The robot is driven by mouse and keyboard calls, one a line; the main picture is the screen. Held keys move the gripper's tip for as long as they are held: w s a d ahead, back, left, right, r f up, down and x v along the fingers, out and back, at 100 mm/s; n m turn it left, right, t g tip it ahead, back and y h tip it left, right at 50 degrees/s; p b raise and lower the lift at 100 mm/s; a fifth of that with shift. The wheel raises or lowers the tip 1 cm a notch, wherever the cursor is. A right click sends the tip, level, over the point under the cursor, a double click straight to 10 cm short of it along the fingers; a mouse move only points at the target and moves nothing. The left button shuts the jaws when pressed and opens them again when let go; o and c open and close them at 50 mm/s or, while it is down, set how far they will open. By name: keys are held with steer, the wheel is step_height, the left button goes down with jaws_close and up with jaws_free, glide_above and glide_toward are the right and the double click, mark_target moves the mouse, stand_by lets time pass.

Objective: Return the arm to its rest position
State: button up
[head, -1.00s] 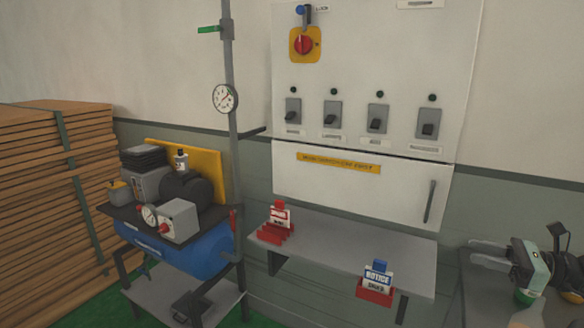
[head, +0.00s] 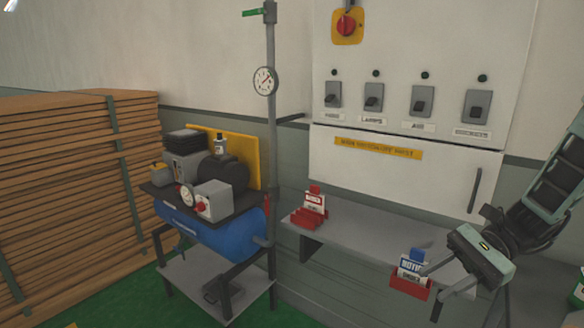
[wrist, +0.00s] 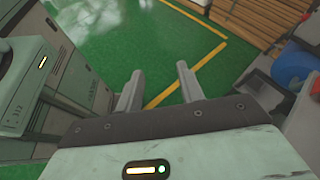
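My gripper (head: 431,284) is in the lower right of the head view, with its arm reaching in from the right edge. Its two grey fingers are apart and point down and left, overlapping the right end of the wall shelf in the picture. In the wrist view my gripper (wrist: 160,70) shows both fingers spread with nothing between them, over the green floor (wrist: 165,40). Whether the fingers touch the shelf or its tags cannot be told from the head view, but the wrist view shows only open floor beyond them.
The grey shelf (head: 365,232) holds red tag holders with a red tag (head: 313,203) and a blue notice tag (head: 411,266). A switch panel (head: 440,55) hangs above. Left are a compressor with a blue tank (head: 205,238), an upright pipe (head: 272,140) and stacked boards (head: 70,190).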

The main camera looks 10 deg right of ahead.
steer(key=s+a+f+n+h+b, duration=0.5)
steer(key=s+a+n+h, duration=0.1)
steer(key=a+n, duration=0.4)
steer(key=s+a+f+n+h+b, duration=0.5)
steer(key=s+a+n+h+b, duration=0.1)
steer(key=a+n, duration=0.5)
steer(key=shift+s+a+f+n, duration=0.2)
steer(key=shift+s+n, duration=0.4)
steer(key=shift+n, duration=0.5)
steer(key=shift+w+a, duration=0.1)
steer(key=shift+c, duration=0.2)
